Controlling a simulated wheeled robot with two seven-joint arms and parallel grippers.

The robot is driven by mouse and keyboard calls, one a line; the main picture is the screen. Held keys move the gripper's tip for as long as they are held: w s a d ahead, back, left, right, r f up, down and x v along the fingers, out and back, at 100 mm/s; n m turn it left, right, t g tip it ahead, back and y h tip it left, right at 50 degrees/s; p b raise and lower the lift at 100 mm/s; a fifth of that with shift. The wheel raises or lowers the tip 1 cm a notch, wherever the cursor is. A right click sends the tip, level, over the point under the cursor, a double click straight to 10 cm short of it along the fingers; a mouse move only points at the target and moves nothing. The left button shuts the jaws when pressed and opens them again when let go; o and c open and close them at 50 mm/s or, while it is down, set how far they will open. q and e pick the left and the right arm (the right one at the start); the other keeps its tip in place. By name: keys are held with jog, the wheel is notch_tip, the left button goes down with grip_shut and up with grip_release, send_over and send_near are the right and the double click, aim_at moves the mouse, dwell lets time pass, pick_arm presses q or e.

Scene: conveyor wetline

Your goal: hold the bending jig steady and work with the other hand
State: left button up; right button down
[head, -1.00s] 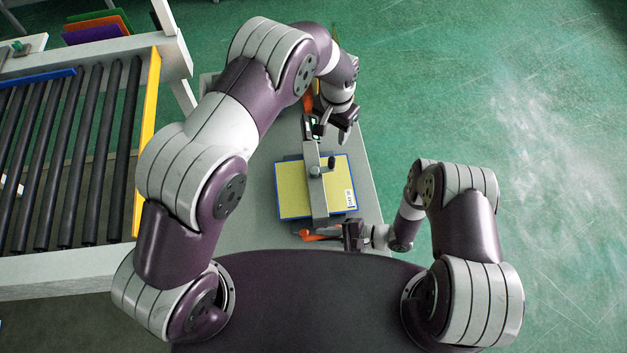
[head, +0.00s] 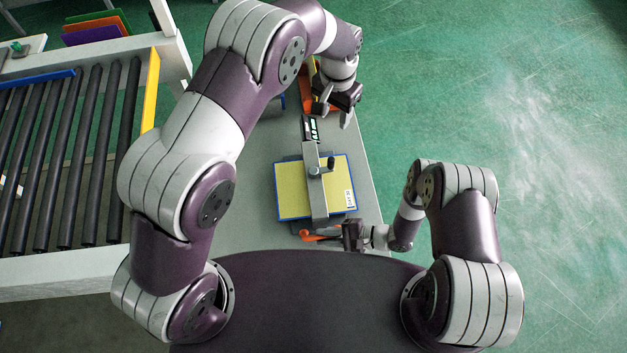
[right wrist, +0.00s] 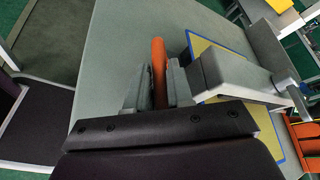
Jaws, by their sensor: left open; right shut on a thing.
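The bending jig (head: 316,190) is a grey bar with a dark crank knob, lying across a yellow, blue-edged board (head: 291,191) on the grey table. A small dark device with lit marks (head: 311,129) sits at the bar's far end. My right gripper (head: 334,236) is at the jig's near end, shut on an orange handle (head: 312,237). In the right wrist view the handle (right wrist: 159,62) stands between the two fingers. My left gripper (head: 333,105) is open and empty, above the table beyond the jig's far end.
A roller conveyor (head: 70,150) with a yellow side rail stands at left. Another orange item (head: 306,103) lies at the table's far end, partly hidden by my left gripper. The grey table (head: 262,215) is bare left of the board.

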jog(key=c, duration=1.2)
grip_release()
jog(key=shift+o, duration=0.2)
jog(key=shift+b+v, duration=0.5)
jog(key=shift+v, duration=3.55)
jog(key=shift+o, duration=0.3)
jog(key=o, duration=0.5)
